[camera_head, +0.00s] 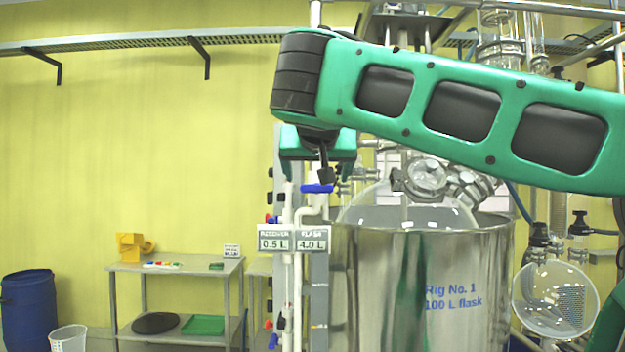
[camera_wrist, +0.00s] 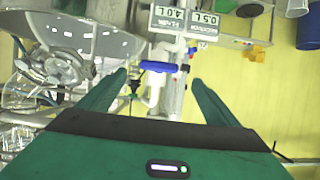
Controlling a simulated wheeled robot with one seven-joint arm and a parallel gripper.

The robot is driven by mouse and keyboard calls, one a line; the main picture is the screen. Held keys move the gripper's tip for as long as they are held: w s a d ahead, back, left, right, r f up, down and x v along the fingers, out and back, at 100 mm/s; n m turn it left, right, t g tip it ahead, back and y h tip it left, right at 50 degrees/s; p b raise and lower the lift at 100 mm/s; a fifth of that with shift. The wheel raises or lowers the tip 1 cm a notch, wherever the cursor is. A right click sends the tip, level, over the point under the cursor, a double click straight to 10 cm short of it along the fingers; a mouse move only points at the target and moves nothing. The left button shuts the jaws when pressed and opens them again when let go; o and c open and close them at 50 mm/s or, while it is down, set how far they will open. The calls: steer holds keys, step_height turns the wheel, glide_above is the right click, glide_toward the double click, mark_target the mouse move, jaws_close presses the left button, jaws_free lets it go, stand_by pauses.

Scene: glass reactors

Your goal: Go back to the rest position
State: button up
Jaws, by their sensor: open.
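My green arm crosses the upper right of the head view. My gripper (camera_head: 318,180) hangs at its left end, in front of the rig's glass piping. In the wrist view my gripper (camera_wrist: 158,82) is open, its two green fingers on either side of a blue valve handle (camera_wrist: 159,67). The same blue handle (camera_head: 317,188) shows just under the gripper in the head view. Nothing is held between the fingers. I cannot tell whether a finger touches the handle or the white pipe.
A steel vessel (camera_head: 385,285) marked Rig No. 1 stands right of the piping. Label plates (camera_head: 293,239) hang below the handle. A round glass flask (camera_head: 554,299) is at right. A side table (camera_head: 175,266), blue barrel (camera_head: 27,310) and white bin (camera_head: 68,338) stand left, with open wall above.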

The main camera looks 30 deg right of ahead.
steer(key=shift+f, duration=0.1)
steer(key=s+d+f+g+y, duration=0.1)
steer(key=s+d+f+g, duration=0.15)
steer(key=f, duration=0.65)
steer(key=s+d+f+g+y, duration=0.1)
steer(key=s+d+f+g, duration=0.15)
steer(key=f, duration=0.65)
steer(key=s+d+f+g+y, duration=0.15)
steer(key=s+f, duration=0.25)
steer(key=f, duration=0.6)
steer(key=s+a+f+g+y, duration=0.2)
steer(key=s+f, duration=0.7)
steer(key=s+a+f+g+y, duration=0.2)
steer(key=s+a+f, duration=0.1)
steer(key=s+f, duration=0.6)
steer(key=shift+a+f+g, duration=0.2)
steer(key=shift+g, duration=0.15)
steer(key=shift+w+f, duration=0.2)
steer(key=shift+w, duration=0.45)
